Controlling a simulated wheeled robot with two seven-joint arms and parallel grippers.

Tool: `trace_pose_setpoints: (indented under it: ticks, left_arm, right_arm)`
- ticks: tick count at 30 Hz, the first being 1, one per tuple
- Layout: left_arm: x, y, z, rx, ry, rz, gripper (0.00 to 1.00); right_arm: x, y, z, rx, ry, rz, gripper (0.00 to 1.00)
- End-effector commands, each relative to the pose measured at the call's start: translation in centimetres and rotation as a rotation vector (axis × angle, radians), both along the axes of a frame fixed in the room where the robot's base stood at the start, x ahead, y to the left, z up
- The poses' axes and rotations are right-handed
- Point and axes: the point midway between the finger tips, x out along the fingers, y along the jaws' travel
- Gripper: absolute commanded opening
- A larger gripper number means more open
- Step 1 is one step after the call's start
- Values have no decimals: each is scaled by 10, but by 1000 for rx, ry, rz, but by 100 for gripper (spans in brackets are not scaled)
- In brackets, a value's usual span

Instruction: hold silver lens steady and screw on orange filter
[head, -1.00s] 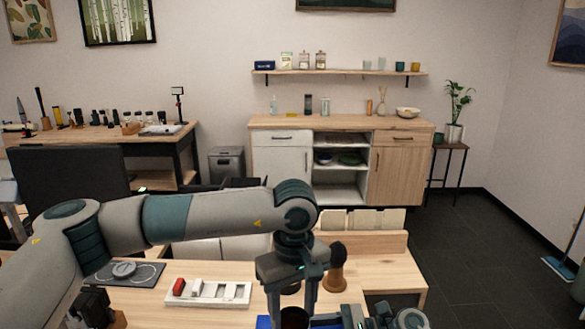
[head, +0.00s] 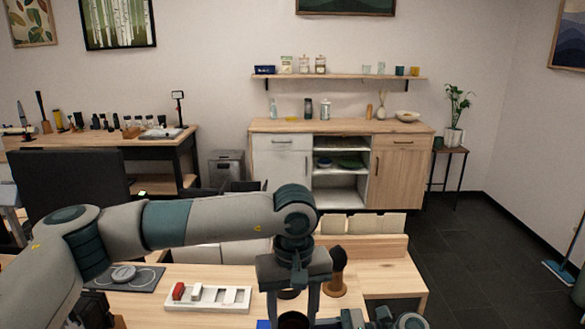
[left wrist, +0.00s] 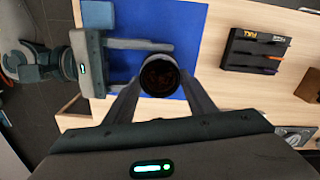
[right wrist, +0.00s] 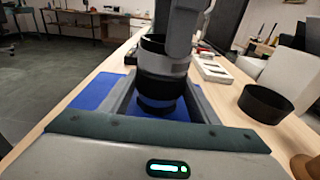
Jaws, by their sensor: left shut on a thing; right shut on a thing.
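The silver lens (right wrist: 170,67) is a grey cylinder with black bands, upright over the blue mat (right wrist: 92,95) in the right wrist view. My right gripper (right wrist: 160,98) is shut around its lower body. The orange filter (left wrist: 160,75) is a dark ring with reddish-brown glass, seen from above in the left wrist view. My left gripper (head: 293,314) is shut on it from above, and the filter sits at the lens's top end. I cannot tell whether the threads are engaged. The head view cuts off the lens.
A black ring (right wrist: 265,103) stands beside the mat. A white tray (head: 208,297) with a red piece, a dark pad (head: 125,275) and a dark-headed wooden tool (head: 337,275) lie on the table. A black box (left wrist: 255,50) is beyond the mat.

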Motion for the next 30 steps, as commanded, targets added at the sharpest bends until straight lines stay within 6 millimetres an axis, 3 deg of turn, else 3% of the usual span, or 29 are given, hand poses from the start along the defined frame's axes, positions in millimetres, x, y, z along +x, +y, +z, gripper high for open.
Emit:
trace_pose_setpoints:
  ticks: [12,24,30]
  left_arm:
    - [-1,1,-4,4,6,-237,21]
    - [-1,1,-4,4,7,-273,21]
    - [-1,1,-4,4,7,-405,21]
  right_arm:
    - [-1,1,3,7,-4,3,43]
    - [0,1,4,7,-4,3,43]
    - [0,1,4,8,-4,3,43]
